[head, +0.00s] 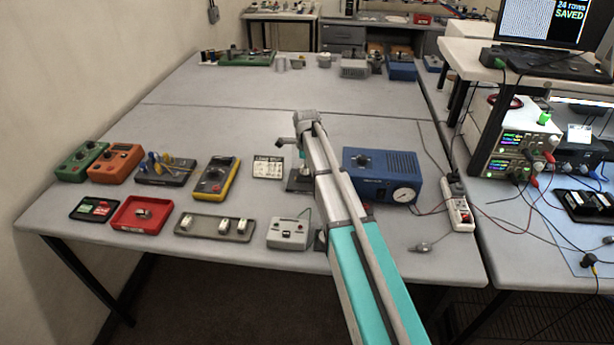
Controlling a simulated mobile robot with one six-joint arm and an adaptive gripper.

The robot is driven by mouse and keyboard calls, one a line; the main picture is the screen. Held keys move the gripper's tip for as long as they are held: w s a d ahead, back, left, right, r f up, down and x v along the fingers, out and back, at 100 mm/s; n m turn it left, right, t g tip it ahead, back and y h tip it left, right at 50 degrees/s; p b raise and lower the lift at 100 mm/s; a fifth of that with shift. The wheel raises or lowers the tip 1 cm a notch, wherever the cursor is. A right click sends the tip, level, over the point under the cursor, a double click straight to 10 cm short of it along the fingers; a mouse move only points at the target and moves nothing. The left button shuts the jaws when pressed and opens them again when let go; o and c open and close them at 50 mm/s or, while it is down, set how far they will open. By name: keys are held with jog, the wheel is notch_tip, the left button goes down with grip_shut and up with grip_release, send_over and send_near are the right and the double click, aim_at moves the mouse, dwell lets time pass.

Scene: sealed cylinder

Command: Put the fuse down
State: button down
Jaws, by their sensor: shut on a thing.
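My gripper (302,168) hangs at the far end of my arm, pointing down over the middle of the bench. It is shut on the fuse, but the fuse itself is too small and too covered to make out. Below the gripper is a small dark fixture (297,182), partly hidden by my arm. I cannot tell whether the gripper or fuse touches it. A red tray (122,225) with small pieces in it lies at the left front. A grey strip (190,231) with several white blocks lies to its right.
A printed card (268,168), yellow multimeter (216,178) and grey box (289,233) surround the fixture. A blue box with a gauge (382,170) stands right of my arm. A power strip (459,209) lies farther right.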

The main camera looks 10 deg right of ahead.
aim_at(306, 180)
jog(key=shift+f+b, duration=1.15)
jog(key=shift+f, duration=0.35)
jog(key=shift+f+b, duration=0.3)
jog(key=c, duration=0.5)
grip_release()
jog(key=shift+r, duration=0.2)
notch_tip(306, 180, up, 12)
jog(key=p, duration=1.2)
jog(key=shift+r+p, duration=0.15)
jog(key=shift+p, duration=0.2)
jog(key=shift+s, duration=0.1)
